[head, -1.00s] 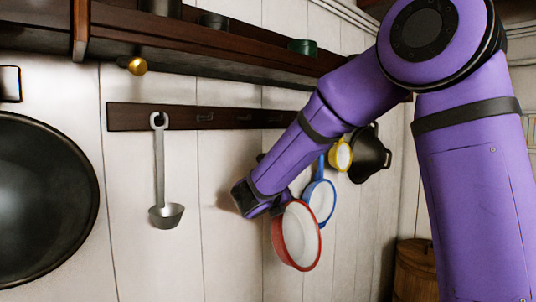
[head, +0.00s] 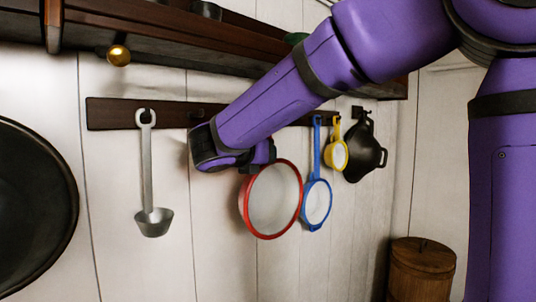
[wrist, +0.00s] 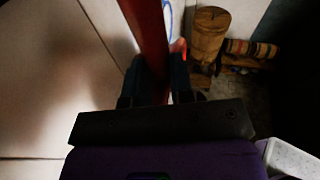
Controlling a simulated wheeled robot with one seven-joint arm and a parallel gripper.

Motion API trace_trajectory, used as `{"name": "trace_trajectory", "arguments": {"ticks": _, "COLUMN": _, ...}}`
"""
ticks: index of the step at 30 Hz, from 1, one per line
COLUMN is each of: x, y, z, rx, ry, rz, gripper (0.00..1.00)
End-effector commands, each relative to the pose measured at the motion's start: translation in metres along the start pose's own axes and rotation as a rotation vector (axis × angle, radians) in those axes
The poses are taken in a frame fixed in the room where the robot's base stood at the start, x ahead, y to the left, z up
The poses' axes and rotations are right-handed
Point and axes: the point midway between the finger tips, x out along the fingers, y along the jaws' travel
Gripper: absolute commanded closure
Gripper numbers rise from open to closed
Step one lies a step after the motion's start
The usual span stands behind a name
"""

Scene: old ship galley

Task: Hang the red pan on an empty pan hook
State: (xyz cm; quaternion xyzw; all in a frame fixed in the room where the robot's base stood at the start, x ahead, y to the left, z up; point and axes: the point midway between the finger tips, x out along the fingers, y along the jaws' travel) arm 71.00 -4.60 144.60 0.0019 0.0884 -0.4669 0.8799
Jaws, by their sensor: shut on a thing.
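The red pan (head: 271,199), with a red rim and a pale inside, hangs down from my gripper (head: 262,156) in front of the wall. My gripper is shut on its red handle (wrist: 147,35), which runs between the two fingers in the wrist view. In the head view my arm hides the handle and its top end. The dark hook rail (head: 110,113) is just above and behind my gripper. A bare hook (head: 197,112) shows on the rail right of the ladle; my arm covers the rail's middle.
A grey ladle (head: 146,180) hangs at the rail's left. A blue pan (head: 317,200) hangs close to the red pan's right edge. A small yellow pan (head: 337,152) and a black pan (head: 366,155) hang further right. A shelf (head: 170,45) with a brass knob (head: 118,55) juts out above.

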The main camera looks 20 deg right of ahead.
Motion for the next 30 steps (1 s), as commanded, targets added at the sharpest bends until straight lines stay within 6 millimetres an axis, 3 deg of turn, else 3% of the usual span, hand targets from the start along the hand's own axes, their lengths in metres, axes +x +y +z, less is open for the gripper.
{"name": "trace_trajectory", "arguments": {"ticks": 30, "x": 0.014, "y": 0.047, "z": 0.004, "rx": 0.001, "ry": -0.002, "rz": 0.000, "gripper": 1.00}}
